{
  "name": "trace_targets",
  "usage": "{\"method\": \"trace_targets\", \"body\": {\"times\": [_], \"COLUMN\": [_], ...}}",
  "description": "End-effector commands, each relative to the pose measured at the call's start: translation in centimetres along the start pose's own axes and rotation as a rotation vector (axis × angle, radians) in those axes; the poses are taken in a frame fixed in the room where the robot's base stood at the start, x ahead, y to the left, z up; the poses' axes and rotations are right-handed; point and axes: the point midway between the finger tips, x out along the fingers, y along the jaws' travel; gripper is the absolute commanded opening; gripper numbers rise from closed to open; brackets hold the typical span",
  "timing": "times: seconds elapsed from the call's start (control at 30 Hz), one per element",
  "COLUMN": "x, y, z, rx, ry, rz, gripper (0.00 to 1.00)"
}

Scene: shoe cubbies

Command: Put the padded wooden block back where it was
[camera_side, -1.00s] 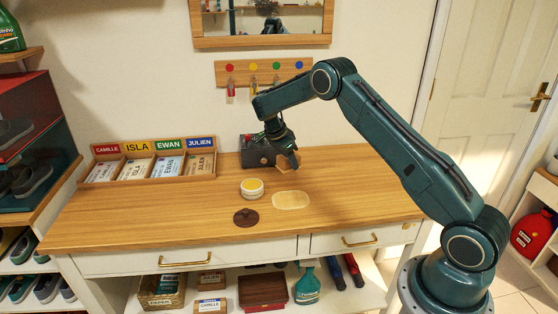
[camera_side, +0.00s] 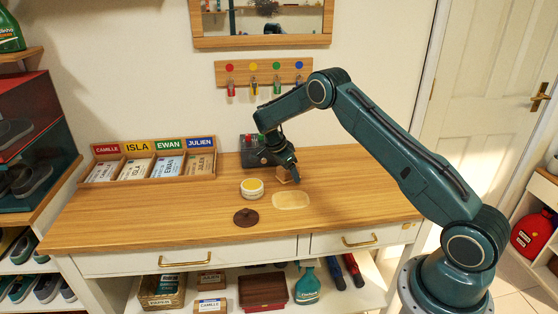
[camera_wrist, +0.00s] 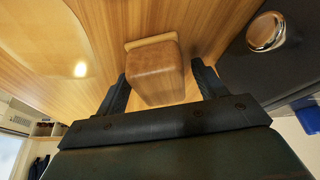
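The padded wooden block, with a brown padded body and a paler wooden edge, stands on the wooden tabletop in the wrist view (camera_wrist: 157,75). In the side view only a small tan part of the block (camera_side: 283,176) shows beside my gripper (camera_side: 291,177). In the wrist view my gripper (camera_wrist: 160,72) is open, with one dark finger on each side of the block. A gap shows between the block and the right finger; the left finger is very near the block. A pale oval patch (camera_side: 291,201) lies on the table just in front.
A dark box (camera_side: 254,152) with a metal knob (camera_wrist: 266,31) stands close behind my gripper. A white tin with yellow contents (camera_side: 252,188) and a dark round lid (camera_side: 246,217) lie to the left. A card tray (camera_side: 150,179) stands at the back left. The table's right side is clear.

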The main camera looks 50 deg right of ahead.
Motion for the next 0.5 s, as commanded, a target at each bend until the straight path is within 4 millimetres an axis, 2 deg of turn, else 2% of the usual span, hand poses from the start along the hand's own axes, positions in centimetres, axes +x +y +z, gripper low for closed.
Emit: {"method": "trace_targets", "body": {"times": [0.33,0.5], "x": [-0.16,-0.95], "y": [-0.02,-0.04], "z": [-0.06,-0.12], "rx": [0.0,0.0], "ry": [0.0,0.0], "rz": [-0.001,-0.002], "gripper": [0.7,0.7]}}
